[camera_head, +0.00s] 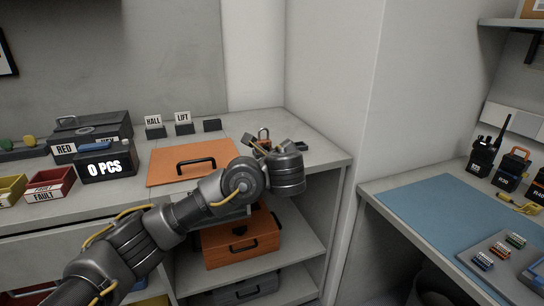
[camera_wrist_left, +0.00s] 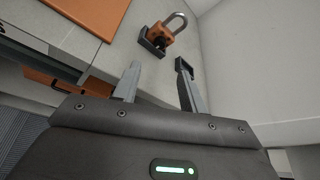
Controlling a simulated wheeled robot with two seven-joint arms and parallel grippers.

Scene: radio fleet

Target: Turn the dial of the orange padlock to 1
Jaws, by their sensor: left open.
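The orange padlock (camera_head: 264,144) with a grey metal shackle stands near the right end of the counter (camera_head: 318,150); my arm and gripper partly cover it in the head view. In the left wrist view the padlock (camera_wrist_left: 161,34) sits against a small dark block (camera_wrist_left: 150,46), beyond the fingertips. The shackle points up and to the right. My left gripper (camera_wrist_left: 158,68) is open and empty, its two fingers apart and short of the padlock. It shows beside the padlock in the head view (camera_head: 274,146). The dial's number cannot be read. My right gripper is not in view.
An orange panel with a black handle (camera_head: 198,164) lies left of the padlock. A wall (camera_head: 330,80) rises close behind the counter's right end. HALL and LIFT signs (camera_head: 168,125) stand at the back. A blue mat (camera_head: 430,208) and radios (camera_head: 484,152) occupy the right-hand table.

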